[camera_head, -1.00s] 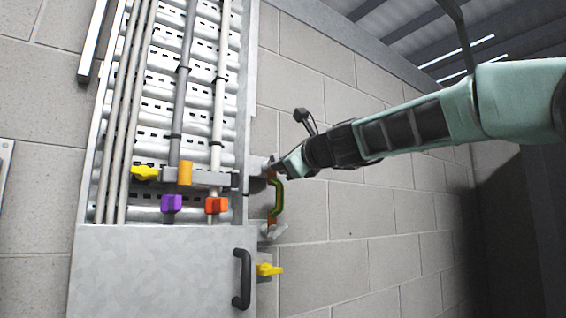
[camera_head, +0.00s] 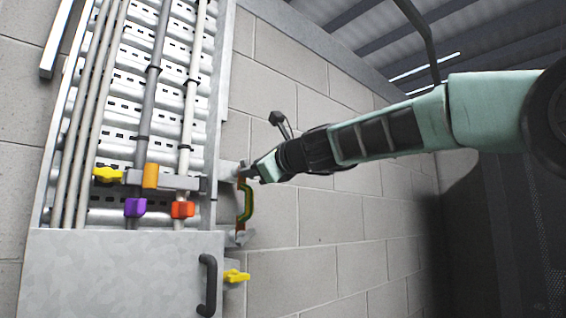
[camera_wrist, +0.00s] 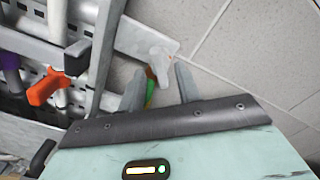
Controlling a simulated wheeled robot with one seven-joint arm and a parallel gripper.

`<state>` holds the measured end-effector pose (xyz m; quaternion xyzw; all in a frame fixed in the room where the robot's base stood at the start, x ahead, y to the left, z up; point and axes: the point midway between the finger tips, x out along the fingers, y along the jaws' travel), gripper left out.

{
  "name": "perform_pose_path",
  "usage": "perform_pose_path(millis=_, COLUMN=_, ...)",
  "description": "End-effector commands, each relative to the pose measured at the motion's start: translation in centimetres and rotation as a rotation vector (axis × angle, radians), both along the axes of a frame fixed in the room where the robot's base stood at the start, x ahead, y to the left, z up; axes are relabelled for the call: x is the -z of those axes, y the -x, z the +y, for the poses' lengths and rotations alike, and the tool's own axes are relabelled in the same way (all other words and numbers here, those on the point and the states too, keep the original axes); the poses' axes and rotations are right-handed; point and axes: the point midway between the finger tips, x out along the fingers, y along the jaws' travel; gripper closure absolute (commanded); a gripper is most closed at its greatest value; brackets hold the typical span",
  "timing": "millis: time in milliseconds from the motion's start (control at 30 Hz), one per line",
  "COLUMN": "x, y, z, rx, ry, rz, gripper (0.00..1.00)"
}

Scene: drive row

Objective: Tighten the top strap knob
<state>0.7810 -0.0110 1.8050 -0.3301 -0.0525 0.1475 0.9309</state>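The top strap knob (camera_wrist: 159,61) is pale grey with a T-shaped grip, at the upper end of the strap in the wrist view. The orange and green strap (camera_head: 248,203) hangs on the wall right of the cable ladder in the head view; a sliver of it shows between my fingers in the wrist view. I see no clear contact. In the head view my gripper (camera_head: 253,173) is beside the strap's upper end.
A grey lower bracket (camera_head: 238,238) holds the strap's lower end. A yellow knob (camera_head: 236,276) and a black handle (camera_head: 208,285) sit below. Orange-red (camera_head: 182,209), purple (camera_head: 134,207) and amber (camera_head: 150,176) parts are on the ladder. The block wall at right is free.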

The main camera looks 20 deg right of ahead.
Motion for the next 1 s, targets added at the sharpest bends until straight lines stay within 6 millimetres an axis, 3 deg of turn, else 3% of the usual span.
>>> perform_pose_path(millis=567, x=0.7, y=12.5, z=-4.1, rx=0.003, ry=0.002, rz=-0.006, gripper=0.66)
perform_pose_path(millis=1000, x=0.5, y=14.4, z=-4.6, rx=-0.007, ry=0.002, rz=-0.006, gripper=0.66)
